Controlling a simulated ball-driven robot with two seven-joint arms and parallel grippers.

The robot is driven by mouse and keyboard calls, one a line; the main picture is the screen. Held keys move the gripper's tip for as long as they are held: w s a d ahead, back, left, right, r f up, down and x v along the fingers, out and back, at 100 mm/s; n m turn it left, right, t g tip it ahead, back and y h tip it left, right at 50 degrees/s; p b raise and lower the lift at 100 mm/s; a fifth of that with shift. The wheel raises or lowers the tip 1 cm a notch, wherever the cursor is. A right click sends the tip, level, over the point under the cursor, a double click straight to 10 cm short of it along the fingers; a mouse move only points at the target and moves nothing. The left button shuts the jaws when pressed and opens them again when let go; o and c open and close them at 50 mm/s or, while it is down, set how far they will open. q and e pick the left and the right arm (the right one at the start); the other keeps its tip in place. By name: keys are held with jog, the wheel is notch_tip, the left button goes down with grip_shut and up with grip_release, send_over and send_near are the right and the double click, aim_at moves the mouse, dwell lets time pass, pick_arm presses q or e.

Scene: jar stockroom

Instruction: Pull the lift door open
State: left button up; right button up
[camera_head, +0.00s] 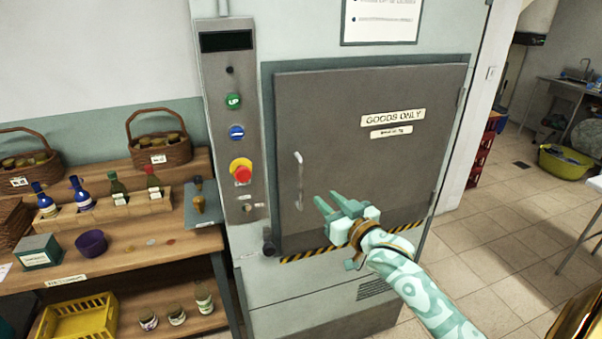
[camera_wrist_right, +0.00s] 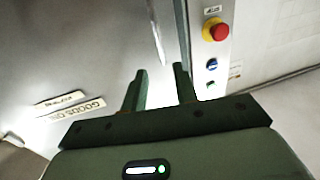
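The grey lift door (camera_head: 360,150) is shut in its frame, with a "GOODS ONLY" sign on it. Its vertical metal handle (camera_head: 299,181) is near the door's left edge. My right gripper (camera_head: 325,203) is in front of the door, just right of the handle's lower end, with its fingers apart and nothing between them. In the right wrist view the open fingers (camera_wrist_right: 160,82) point toward the handle (camera_wrist_right: 157,30), which appears ahead of the tips, apart from them. The door (camera_wrist_right: 70,70) also shows there. My left gripper does not show.
A control panel (camera_head: 232,130) with a red stop button (camera_head: 242,172) is left of the door. Wooden shelves (camera_head: 150,252) with bottles, baskets and a yellow crate (camera_head: 78,318) stand at the left. Tiled floor (camera_head: 490,245) is open at the right.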

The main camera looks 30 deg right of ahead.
aim_at(302, 177)
jog(key=w, duration=0.4)
jog(key=w+b, duration=0.1)
jog(key=w, duration=0.8)
jog(key=shift+w+d+f, duration=0.1)
jog(key=shift+w+d, duration=0.1)
jog(key=shift+d, duration=0.1)
grip_shut()
